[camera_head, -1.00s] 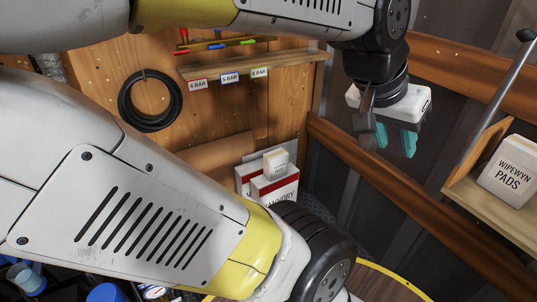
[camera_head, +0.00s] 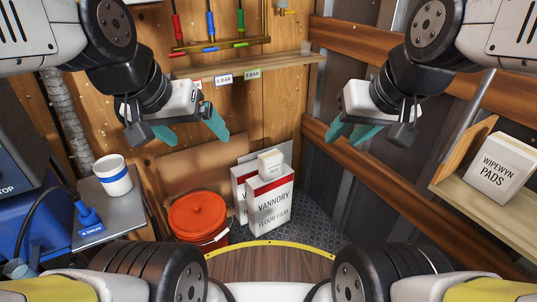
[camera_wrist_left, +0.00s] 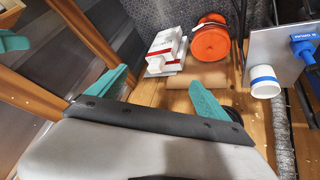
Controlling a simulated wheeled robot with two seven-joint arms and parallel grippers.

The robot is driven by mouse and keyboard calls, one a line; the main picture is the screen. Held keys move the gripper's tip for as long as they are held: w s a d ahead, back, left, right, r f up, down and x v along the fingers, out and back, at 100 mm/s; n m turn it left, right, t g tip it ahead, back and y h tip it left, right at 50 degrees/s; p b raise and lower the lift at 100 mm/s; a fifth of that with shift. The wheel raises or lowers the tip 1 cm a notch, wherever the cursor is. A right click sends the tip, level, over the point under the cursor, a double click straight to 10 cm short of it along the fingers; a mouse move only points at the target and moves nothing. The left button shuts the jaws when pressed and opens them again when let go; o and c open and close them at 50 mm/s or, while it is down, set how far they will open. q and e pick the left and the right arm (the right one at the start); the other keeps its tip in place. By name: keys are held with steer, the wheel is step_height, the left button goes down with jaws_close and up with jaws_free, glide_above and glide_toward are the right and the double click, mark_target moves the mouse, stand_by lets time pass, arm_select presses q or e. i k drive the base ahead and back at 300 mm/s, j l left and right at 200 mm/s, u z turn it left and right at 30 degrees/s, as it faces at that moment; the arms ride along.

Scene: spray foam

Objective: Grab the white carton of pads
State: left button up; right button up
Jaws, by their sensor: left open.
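The white carton labelled WIPEWYN PADS (camera_head: 499,173) stands on a wooden shelf at the right of the head view. A smaller white carton, also labelled PADS (camera_head: 270,164), sits on top of the VANNORY boxes in the middle. It also shows in the left wrist view (camera_wrist_left: 156,64). My left gripper (camera_head: 190,128) is open and empty, left of and above the smaller carton; its spread teal fingers (camera_wrist_left: 158,92) frame no object. My right gripper (camera_head: 350,131) is open and empty, right of the smaller carton and well left of the shelf carton.
The white and red VANNORY floor film boxes (camera_head: 270,208) stand beside a red-orange bucket (camera_head: 197,216). A white cup with a blue band (camera_head: 113,174) stands on a grey side surface at left. A wooden wall shelf (camera_head: 250,65) is behind. A round yellow-rimmed table edge (camera_head: 270,243) is in front.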

mark_target(270, 162)
steer(key=i+u, duration=0.15)
steer(key=i, duration=0.45)
steer(key=i+l+u, duration=0.2)
steer(key=i, duration=0.35)
steer(key=i+j, duration=0.2)
